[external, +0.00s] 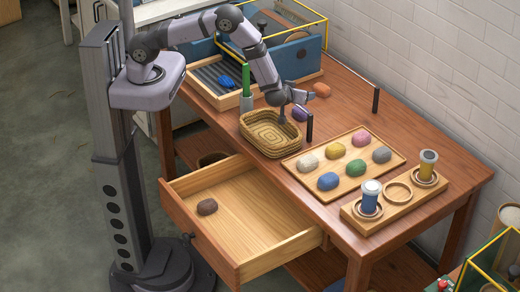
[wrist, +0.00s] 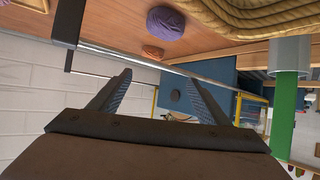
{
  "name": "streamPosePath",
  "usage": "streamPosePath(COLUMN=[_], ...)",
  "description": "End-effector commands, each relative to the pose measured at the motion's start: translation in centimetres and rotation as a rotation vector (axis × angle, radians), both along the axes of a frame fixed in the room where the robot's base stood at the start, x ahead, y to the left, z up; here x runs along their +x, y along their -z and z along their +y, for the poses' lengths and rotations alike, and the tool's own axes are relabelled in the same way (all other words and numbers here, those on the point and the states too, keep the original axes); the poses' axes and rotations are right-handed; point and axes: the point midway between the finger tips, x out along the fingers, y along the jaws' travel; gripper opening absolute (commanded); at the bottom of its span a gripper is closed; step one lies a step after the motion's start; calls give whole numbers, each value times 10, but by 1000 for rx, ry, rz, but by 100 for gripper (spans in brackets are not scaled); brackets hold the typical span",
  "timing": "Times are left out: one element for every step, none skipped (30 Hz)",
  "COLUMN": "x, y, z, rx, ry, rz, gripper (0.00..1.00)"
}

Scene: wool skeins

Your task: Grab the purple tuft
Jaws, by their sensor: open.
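The purple tuft (external: 300,115) lies on the wooden table just right of the woven basket, partly hidden by my arm in the external view. It shows whole as a purple ball near the top of the wrist view (wrist: 165,22). My gripper (external: 302,97) is above the table close to the purple tuft. The purple tuft is apart from the fingers there.
The woven basket (external: 270,130) stands left of the tuft. An orange tuft (external: 321,90) lies behind it. Black posts (external: 376,99) stand nearby, and a metal rail (wrist: 130,62) crosses the wrist view. A tray (external: 290,164) holds several tufts. An open drawer (external: 250,205) holds a brown one.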

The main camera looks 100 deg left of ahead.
Motion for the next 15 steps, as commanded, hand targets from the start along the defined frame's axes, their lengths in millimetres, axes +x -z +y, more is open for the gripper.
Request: streamPosePath(x=[0,0,0,0,0,0,0,0,0,0,0,0,0,0,0], y=[5,7,8,8,9,9,10,11,13,15,17,20,23,26,30], z=[0,0,0,0,0,0,0,0,0,0,0,0,0,0,0], rx=[0,0,0,0,0,0,0,0,0,0,0,-1,-1,-1,-1], ry=[0,0,0,0,0,0,0,0,0,0,0,0,0,0,0], rz=[1,0,-1,-2,-2,-2,-2,-2,-2,-2,-2,-2,-1,-1,-1], gripper=[71,71,71,71,71,71,71,71,71,71,71,71,71,71,71])
